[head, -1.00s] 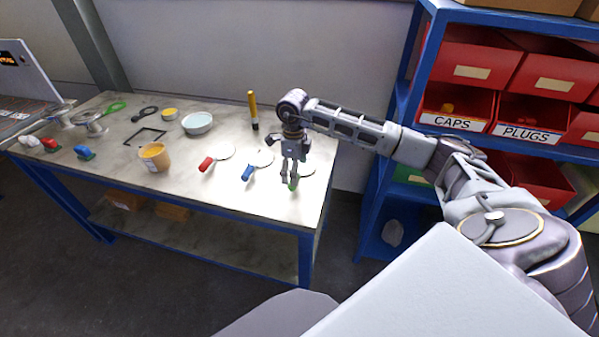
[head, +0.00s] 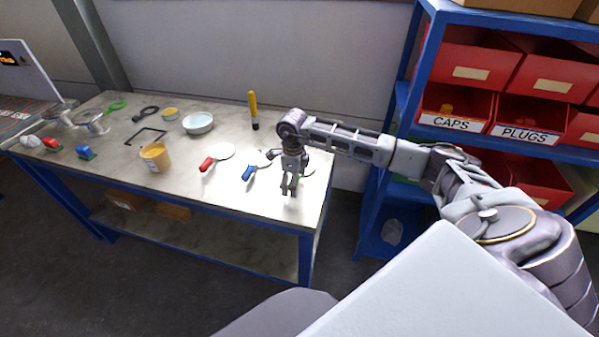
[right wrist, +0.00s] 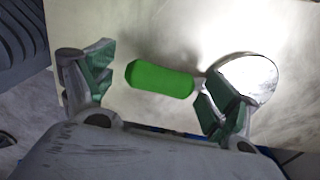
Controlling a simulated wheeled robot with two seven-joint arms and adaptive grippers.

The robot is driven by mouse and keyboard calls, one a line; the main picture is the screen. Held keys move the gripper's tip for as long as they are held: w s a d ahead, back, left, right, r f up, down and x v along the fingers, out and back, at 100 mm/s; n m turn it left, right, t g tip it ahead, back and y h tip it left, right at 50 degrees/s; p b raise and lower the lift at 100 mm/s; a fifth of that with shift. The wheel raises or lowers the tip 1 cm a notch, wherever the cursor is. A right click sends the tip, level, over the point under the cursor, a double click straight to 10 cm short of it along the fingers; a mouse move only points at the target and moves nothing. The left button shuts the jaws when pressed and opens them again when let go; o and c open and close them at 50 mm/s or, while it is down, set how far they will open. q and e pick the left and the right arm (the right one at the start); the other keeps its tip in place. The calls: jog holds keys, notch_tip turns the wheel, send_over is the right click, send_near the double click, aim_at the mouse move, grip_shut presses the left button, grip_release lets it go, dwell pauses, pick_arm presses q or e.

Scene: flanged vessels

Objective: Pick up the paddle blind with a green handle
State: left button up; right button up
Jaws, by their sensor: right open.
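The green-handled paddle blind lies on the workbench (head: 225,205). In the right wrist view its green handle (right wrist: 160,79) shows between my open fingers, and its pale round disc (right wrist: 245,75) is partly behind the right finger. My right gripper (head: 290,190) is open and points down over the blind; the wrist view also shows its two fingers (right wrist: 155,90) apart, with no clear contact on the handle. In the head view the gripper hides the green handle, and only a bit of the disc shows beside it. My left gripper is not in view.
A blue-handled paddle (head: 249,172) and a red-handled paddle (head: 208,163) lie to the left. A yellow-and-black marker-like cylinder (head: 253,110) stands behind. An orange tub (head: 155,157) and a bowl (head: 198,123) are farther left. A blue shelf with red bins (head: 453,106) stands at right.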

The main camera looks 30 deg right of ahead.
jog(key=c, duration=1.6)
jog(key=shift+r, duration=0.2)
jog(key=shift+r+b, duration=0.55)
jog(key=shift+r, duration=4.3)
